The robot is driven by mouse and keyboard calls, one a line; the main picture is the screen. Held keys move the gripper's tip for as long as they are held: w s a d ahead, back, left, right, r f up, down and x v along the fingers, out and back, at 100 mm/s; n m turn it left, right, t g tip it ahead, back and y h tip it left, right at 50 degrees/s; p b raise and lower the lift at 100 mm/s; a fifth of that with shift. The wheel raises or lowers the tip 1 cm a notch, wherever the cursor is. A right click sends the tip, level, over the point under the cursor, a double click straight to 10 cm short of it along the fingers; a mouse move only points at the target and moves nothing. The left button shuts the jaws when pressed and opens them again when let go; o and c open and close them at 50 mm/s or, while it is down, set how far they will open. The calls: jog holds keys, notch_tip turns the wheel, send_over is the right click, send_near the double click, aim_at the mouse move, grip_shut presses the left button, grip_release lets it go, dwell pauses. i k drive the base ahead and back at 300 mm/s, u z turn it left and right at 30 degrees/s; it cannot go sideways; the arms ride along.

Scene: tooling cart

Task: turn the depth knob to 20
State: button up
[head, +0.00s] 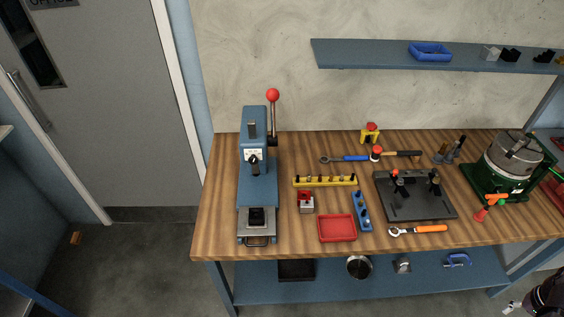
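A blue arbor press (256,190) with a red-balled lever (273,95) stands upright at the left end of the wooden bench. On its front is a small white scale plate (253,154) with a dark knob (254,161) at its lower part, which looks like the depth knob. The scale marks and the knob's setting are too small to read. My gripper (516,306) shows partly in the bottom right corner, dark with pale metal parts, cut off by the frame edge. It is far from the press, and its finger opening cannot be made out.
The bench (225,195) also bears a yellow rack (324,181), a red tray (337,228), a blue rack (361,210), a black plate fixture (415,207), an orange-handled ratchet (418,229) and a green machine (500,182). A wall shelf (380,55) hangs above. Floor left of the bench is mostly clear.

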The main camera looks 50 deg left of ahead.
aim_at(253, 160)
jog(key=z, duration=1.5)
jog(key=i, duration=0.2)
jog(key=u, duration=3.95)
jog(key=i, duration=0.15)
jog(key=z, duration=1.15)
